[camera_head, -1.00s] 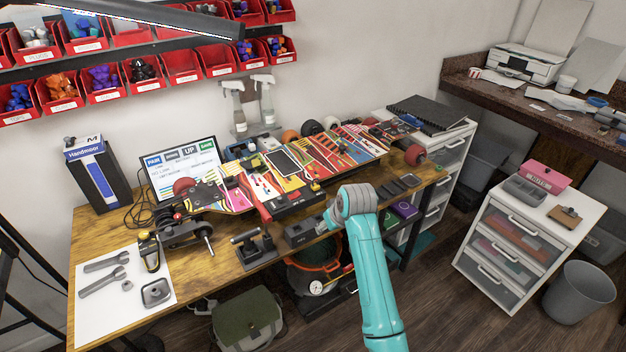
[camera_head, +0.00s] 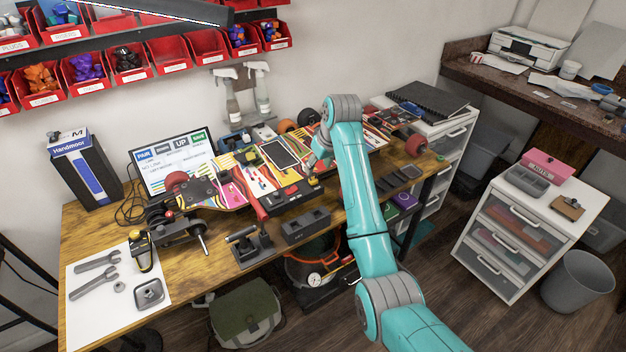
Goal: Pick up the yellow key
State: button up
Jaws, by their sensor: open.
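My teal arm reaches up over the workbench, with my gripper (camera_head: 318,154) at its far end above the colourful skateboard deck (camera_head: 232,192) and parts. My gripper is small in view and partly hidden by my own arm. It is open, and I see nothing held in it. I cannot make out a yellow key for certain. A small yellow spot (camera_head: 313,180) shows on the dark box near the front edge of the parts, just below my gripper, but it is too small to identify.
A monitor (camera_head: 174,160) and a blue-black box (camera_head: 88,172) stand at the back left. Wrenches (camera_head: 95,282) lie on white paper. A grey block (camera_head: 305,226) sits at the bench's front edge. White drawers (camera_head: 508,240) stand at the right. Bare wood shows at the left (camera_head: 90,225).

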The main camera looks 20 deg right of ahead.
aim_at(314, 176)
jog(key=shift+s+a+x, duration=0.1)
jog(key=shift+s+x, duration=0.1)
jog(key=shift+x, duration=1.2)
jog(key=shift+s+a+x, duration=0.1)
jog(key=shift+s+x, duration=0.05)
jog(key=shift+x, duration=1.3)
grip_shut()
